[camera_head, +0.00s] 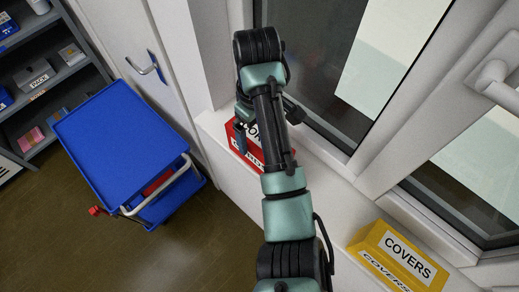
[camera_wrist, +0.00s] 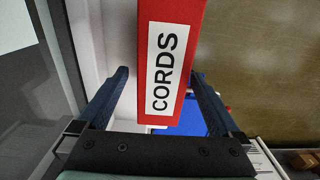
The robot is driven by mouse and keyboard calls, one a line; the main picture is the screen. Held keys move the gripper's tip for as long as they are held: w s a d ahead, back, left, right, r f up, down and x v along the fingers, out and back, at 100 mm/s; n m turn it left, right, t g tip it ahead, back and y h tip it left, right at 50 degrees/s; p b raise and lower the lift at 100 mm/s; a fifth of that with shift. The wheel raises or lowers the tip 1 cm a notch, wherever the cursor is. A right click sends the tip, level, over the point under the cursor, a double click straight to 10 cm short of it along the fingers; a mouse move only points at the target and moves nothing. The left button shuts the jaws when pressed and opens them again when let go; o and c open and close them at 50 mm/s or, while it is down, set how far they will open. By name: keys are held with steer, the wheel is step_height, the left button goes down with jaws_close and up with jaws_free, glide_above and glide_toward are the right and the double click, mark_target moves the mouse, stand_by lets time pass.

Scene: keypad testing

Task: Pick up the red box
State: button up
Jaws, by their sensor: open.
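The red box (camera_wrist: 185,25) has a white label reading CORDS. In the wrist view it lies between the two fingers of my open gripper (camera_wrist: 160,85), one finger on each side of it. A gap shows between the left finger and the box; the right finger is close to its side, and I cannot tell whether it touches. In the head view the red box (camera_head: 243,158) sits on the white window sill, partly hidden by my arm. My gripper (camera_head: 243,128) is over the box there, with its fingertips mostly hidden.
A yellow box (camera_head: 375,262) labelled COVERS stands on the sill (camera_head: 330,208) at the lower right. The window frame and glass rise behind my arm. A blue cart (camera_head: 120,140) stands on the brown floor at left, beside a grey shelf (camera_head: 60,75) with several small boxes.

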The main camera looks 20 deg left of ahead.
steer(key=shift+s+d+f+p, duration=0.1)
steer(key=shift+s+f+p, duration=0.1)
steer(key=shift+p, duration=0.15)
steer(key=f+p, duration=0.1)
steer(key=f, duration=0.3)
steer(key=shift+d+f+p, duration=0.2)
steer(key=shift+f+p, duration=0.1)
steer(key=shift+p, duration=0.1)
steer(key=shift+r, duration=0.1)
steer(key=c, duration=1.6)
